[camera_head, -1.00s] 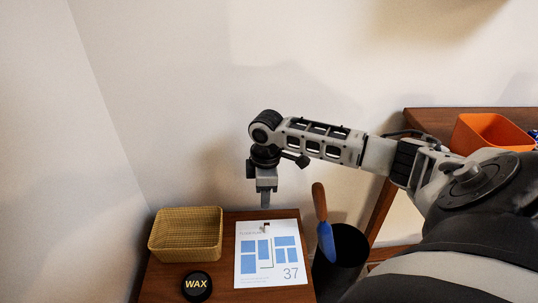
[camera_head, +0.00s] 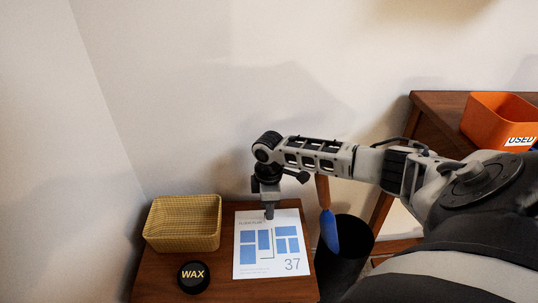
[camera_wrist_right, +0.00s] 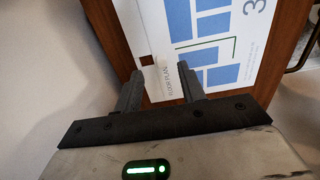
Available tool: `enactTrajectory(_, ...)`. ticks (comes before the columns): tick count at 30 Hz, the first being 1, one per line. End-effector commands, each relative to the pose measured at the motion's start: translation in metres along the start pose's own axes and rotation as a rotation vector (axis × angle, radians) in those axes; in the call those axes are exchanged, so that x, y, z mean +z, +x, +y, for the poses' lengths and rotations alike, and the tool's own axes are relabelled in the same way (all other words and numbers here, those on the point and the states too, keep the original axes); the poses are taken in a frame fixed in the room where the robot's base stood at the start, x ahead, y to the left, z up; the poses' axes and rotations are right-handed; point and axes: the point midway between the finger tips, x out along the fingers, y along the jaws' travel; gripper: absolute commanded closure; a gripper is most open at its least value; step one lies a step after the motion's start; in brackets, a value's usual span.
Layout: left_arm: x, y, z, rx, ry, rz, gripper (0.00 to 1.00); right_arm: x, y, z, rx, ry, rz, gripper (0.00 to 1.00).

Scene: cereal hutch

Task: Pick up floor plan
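The floor plan (camera_head: 266,268) is a white sheet with blue room blocks and the number 37. It lies flat on the small wooden table in the head view. My right gripper (camera_head: 269,214) points down at the sheet's far edge. In the right wrist view its two fingers (camera_wrist_right: 160,82) are apart, with the titled edge between them from this viewpoint. I cannot tell whether the fingertips touch the sheet. My left gripper is not in view.
A yellow woven basket (camera_head: 182,240) and a black WAX tin (camera_head: 193,277) stand left of the sheet on the wooden table (camera_head: 152,280). A dark bin (camera_head: 345,258) with a blue-bladed tool (camera_head: 329,230) is at its right. An orange bin (camera_head: 490,122) labelled USED sits farther right.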

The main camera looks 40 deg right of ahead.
Motion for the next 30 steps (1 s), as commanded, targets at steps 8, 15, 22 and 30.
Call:
enactTrajectory(8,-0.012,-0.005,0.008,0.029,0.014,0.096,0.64,-0.004,0.039,-0.002,0.000,0.000,0.000,0.60)
enactTrajectory(15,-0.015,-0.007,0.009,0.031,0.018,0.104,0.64,-0.004,0.038,-0.002,0.001,0.000,0.000,0.71)
enactTrajectory(22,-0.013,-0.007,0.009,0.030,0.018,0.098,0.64,-0.004,0.038,-0.002,0.000,0.000,0.000,1.00)
enactTrajectory(30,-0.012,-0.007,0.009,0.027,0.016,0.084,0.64,-0.004,0.030,-0.002,0.001,-0.001,0.001,1.00)
